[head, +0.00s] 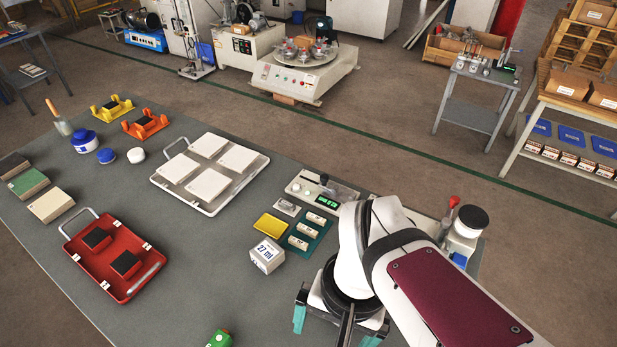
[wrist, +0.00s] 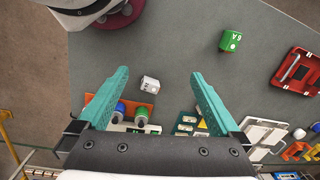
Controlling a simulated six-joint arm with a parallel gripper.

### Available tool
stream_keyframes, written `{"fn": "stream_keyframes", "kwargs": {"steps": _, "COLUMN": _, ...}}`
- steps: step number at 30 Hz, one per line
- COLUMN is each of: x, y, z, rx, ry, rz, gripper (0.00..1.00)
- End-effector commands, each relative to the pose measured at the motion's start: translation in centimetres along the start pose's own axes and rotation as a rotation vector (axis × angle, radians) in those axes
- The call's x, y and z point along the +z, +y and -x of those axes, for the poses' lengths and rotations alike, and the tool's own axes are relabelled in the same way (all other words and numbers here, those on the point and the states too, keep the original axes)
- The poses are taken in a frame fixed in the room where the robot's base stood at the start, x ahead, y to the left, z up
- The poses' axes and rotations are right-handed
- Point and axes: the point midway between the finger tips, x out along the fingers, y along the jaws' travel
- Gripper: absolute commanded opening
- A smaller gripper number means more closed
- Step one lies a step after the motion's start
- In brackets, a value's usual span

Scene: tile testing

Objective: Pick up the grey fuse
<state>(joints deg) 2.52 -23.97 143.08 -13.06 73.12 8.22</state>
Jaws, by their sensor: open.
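A small pale grey-white block with dark marks, which looks like the grey fuse (wrist: 149,84), lies on the grey table in the wrist view. My gripper (wrist: 160,73) is open, and the fuse shows between its two teal fingers, nearer the left one. The fingers look apart from it; the height above it is hard to tell. In the head view my gripper (head: 335,328) is at the front of the table, and the arm hides the grey fuse. A green fuse (wrist: 231,39) marked 6A lies apart, to the right; its top shows in the head view (head: 220,339).
An orange holder (wrist: 151,99) with blue-topped and green pieces is close beyond the fuse. A white "27 ml" box (head: 267,256) and a teal tray (head: 312,229) stand left of my arm. A red tray (head: 73,252) is farther left. The table between is clear.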

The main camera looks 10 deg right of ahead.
Motion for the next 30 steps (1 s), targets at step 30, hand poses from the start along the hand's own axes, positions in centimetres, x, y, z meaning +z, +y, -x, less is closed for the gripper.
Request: {"fn": "stream_keyframes", "kwargs": {"steps": 30, "x": -12.5, "y": 1.4, "z": -19.0, "rx": 0.075, "ry": 0.085, "rz": -0.330, "gripper": 1.00}}
